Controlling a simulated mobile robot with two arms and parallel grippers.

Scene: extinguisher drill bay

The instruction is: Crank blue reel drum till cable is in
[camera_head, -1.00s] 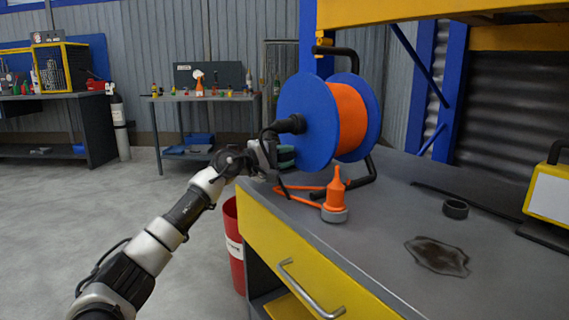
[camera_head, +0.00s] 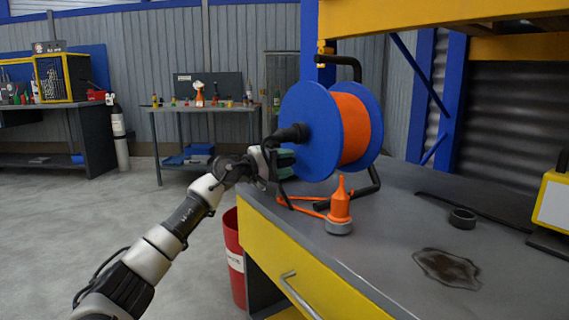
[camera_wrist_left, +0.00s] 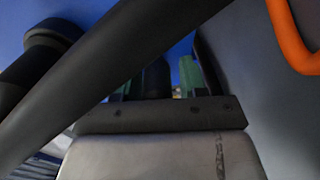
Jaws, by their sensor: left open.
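The blue reel drum (camera_head: 309,130) stands on the grey workbench in a black frame (camera_head: 342,62), with orange cable (camera_head: 354,128) wound on it. A black crank hub and handle (camera_head: 291,134) stick out from its left face. My left gripper (camera_head: 284,160) is at the drum's left side, just below the hub. In the left wrist view its green-padded fingers (camera_wrist_left: 160,78) are apart, with a dark upright piece between them; I cannot tell whether they touch it. A dark bar crosses close to that camera. Loose orange cable (camera_head: 300,204) lies on the bench below the drum. My right gripper is not in view.
An orange cone-shaped plug (camera_head: 340,205) on a grey base stands on the workbench (camera_head: 400,215) near its front edge. A black ring (camera_head: 462,218), a dark stain (camera_head: 447,268) and a yellow case (camera_head: 553,198) are to the right. A red bin (camera_head: 235,255) stands below left.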

